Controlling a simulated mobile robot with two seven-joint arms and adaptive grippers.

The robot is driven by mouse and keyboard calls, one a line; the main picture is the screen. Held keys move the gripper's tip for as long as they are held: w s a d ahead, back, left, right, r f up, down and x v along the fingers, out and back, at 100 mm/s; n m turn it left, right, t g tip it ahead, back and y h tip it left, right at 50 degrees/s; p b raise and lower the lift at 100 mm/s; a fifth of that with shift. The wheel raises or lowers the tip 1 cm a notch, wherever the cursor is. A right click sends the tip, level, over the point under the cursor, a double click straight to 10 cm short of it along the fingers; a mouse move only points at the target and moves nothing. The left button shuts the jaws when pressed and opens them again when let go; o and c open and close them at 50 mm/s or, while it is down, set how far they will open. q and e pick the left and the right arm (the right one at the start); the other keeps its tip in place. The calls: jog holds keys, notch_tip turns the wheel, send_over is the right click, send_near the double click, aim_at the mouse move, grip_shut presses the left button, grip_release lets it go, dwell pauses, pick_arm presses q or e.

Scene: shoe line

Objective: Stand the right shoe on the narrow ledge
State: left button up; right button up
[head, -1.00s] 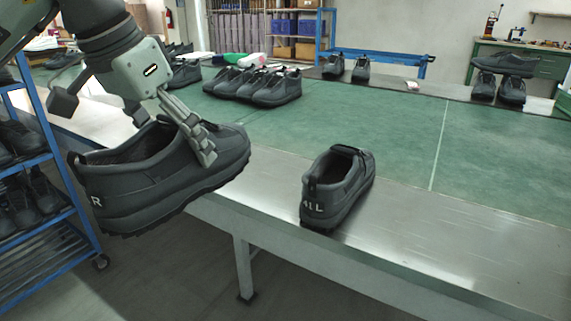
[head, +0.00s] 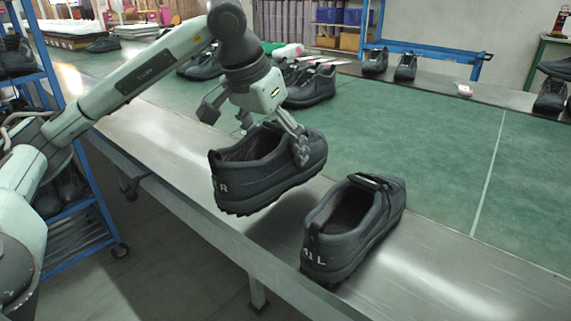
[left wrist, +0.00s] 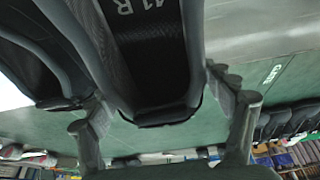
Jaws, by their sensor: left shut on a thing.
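The right shoe (head: 268,172), dark with an R on its heel, hangs in my left gripper (head: 275,138) in the head view. It is held a little above the metal ledge (head: 185,159), toe pointing away to the right. The shoe also fills the upper middle of the left wrist view (left wrist: 150,60), between the fingers (left wrist: 165,118). The left shoe (head: 356,222), marked L, stands on the ledge just to the right, apart from the held shoe. My right gripper is in neither view.
The green table top (head: 420,140) lies behind the ledge. Several dark shoes (head: 310,85) stand in a row on it at the back. A blue rack (head: 75,200) with shoes stands at the left. The ledge is bare to the left of the held shoe.

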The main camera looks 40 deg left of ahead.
pick_arm(q)
jog(key=shift+w+d+f, duration=0.1)
jog(key=shift+w+f, duration=0.2)
jog(key=shift+w, duration=0.2)
jog(key=shift+w+d+f, duration=0.1)
jog(key=shift+w+f, duration=0.15)
jog(key=shift+w, duration=0.25)
jog(key=shift+w+f, duration=0.15)
jog(key=shift+f, duration=0.1)
notch_tip(320, 180, down, 3)
jog(key=shift+a+f, duration=0.1)
jog(key=shift+f, duration=0.25)
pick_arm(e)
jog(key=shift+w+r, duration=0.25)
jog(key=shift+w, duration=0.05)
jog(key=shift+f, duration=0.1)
pick_arm(q)
jog(key=shift+f, duration=0.15)
jog(key=o, duration=1.5)
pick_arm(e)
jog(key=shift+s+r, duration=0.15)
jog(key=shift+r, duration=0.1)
